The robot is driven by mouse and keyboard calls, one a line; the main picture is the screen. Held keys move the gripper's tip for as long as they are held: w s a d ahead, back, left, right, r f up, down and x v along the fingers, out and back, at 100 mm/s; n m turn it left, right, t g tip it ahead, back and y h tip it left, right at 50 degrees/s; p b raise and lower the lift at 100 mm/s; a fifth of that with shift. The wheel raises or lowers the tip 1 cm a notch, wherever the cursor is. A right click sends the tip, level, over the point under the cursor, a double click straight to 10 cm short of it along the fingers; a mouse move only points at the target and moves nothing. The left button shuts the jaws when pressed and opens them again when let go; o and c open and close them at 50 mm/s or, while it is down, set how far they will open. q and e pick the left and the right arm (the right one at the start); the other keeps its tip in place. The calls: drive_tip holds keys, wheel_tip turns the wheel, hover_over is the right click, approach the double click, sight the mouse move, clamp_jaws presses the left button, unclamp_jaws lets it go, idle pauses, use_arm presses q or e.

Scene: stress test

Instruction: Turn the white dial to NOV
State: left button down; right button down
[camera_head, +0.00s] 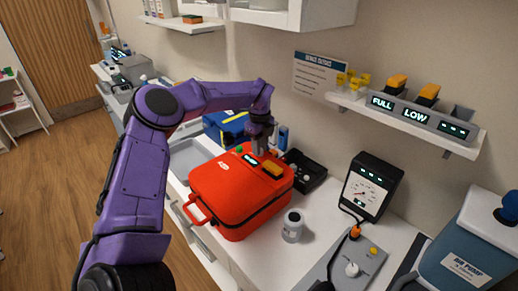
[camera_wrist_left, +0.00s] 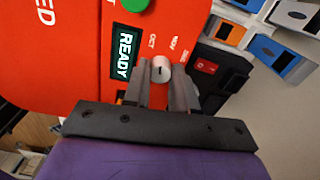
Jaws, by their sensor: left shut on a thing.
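The red case (camera_head: 235,192) stands on the white counter with its handle toward the front left. In the left wrist view its panel has a lit READY display (camera_wrist_left: 123,52), a green button (camera_wrist_left: 135,4) and the white dial (camera_wrist_left: 161,67). The labels OCT and NOV are printed beside the dial, with a further label partly hidden. My left gripper (camera_wrist_left: 162,80) is shut on the dial, one finger on each side. In the head view the left gripper (camera_head: 260,150) is at the case's back edge and hides the dial. The dial's exact setting is unclear. My right gripper is not in view.
A black tray (camera_head: 318,170) and a blue bag (camera_head: 224,131) are behind the case. A grey-white jar (camera_head: 292,228) stands close to its right. A black gauge (camera_head: 372,182) is farther right. A shelf (camera_head: 460,146) with orange-topped units hangs above.

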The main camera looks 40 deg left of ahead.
use_arm(q)
drive_tip(key=m, duration=0.2)
drive_tip(key=shift+d+f+m+b, duration=0.1)
drive_tip(key=shift+f+m+b, duration=0.15)
drive_tip(key=shift+m+b, duration=0.05)
drive_tip(key=shift+m, duration=1.4)
drive_tip(key=shift+s, duration=0.1)
drive_tip(key=c, duration=0.9)
unclamp_jaws()
drive_tip(key=shift+r, duration=0.1)
drive_tip(key=shift+r+b, duration=0.35)
drive_tip(key=shift+r, duration=0.05)
wheel_tip(320, 180, up, 10)
drive_tip(key=b, duration=0.1)
drive_tip(key=shift+f+b, duration=0.15)
drive_tip(key=shift+b, duration=0.15)
